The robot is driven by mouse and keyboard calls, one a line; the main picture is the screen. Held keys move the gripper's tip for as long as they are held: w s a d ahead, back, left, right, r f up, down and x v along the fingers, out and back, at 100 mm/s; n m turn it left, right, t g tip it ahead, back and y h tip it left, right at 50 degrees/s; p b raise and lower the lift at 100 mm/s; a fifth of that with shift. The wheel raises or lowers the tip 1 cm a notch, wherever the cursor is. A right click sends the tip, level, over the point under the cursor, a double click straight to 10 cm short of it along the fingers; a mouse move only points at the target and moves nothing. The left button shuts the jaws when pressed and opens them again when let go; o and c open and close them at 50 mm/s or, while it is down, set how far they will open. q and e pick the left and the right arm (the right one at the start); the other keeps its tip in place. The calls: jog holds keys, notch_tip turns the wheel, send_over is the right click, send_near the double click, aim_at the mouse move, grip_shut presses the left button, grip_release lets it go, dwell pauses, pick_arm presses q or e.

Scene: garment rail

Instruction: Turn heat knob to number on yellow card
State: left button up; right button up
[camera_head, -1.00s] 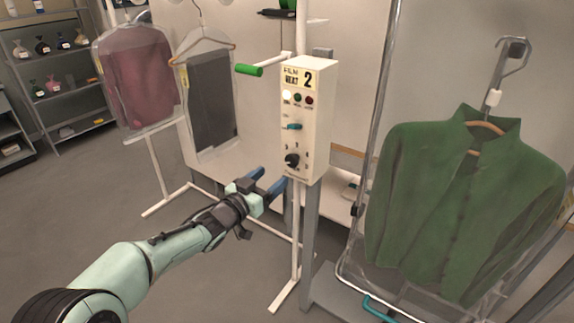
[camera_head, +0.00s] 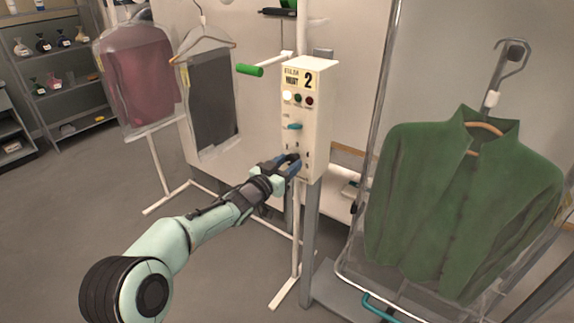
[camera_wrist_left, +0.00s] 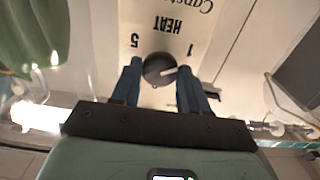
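The control box (camera_head: 309,125) is a cream panel on a post. A yellow card (camera_head: 308,80) at its top reads 2. The heat knob (camera_wrist_left: 158,69) is black and round with a white pointer mark. In the left wrist view, which shows the panel upside down, the mark points right, below the printed 1 (camera_wrist_left: 191,50); a 5 (camera_wrist_left: 135,41) is on the other side. My left gripper (camera_head: 286,163) is at the knob with its blue fingers on either side of it. Narrow gaps seem to show beside the knob. My right gripper is out of view.
A teal lever (camera_head: 291,127) sticks out of the box above the knob. A green-ended handle (camera_head: 250,71) sticks out to the left. A green jacket (camera_head: 465,200) hangs at right, and bagged garments (camera_head: 138,75) hang at left.

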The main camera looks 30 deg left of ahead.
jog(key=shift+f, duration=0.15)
pick_arm(q)
jog(key=m+b, duration=0.2)
jog(key=shift+f+m, duration=0.15)
jog(key=shift+m, duration=0.25)
jog(key=m+b, duration=0.3)
jog(key=m, duration=0.2)
jog(key=shift+m+b, duration=0.75)
jog(key=shift+m, duration=1.25)
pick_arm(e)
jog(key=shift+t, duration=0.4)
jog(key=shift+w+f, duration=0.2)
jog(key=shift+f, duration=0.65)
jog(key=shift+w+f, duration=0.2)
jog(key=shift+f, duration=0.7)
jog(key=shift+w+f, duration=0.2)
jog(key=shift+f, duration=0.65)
pick_arm(q)
jog(key=o, duration=1)
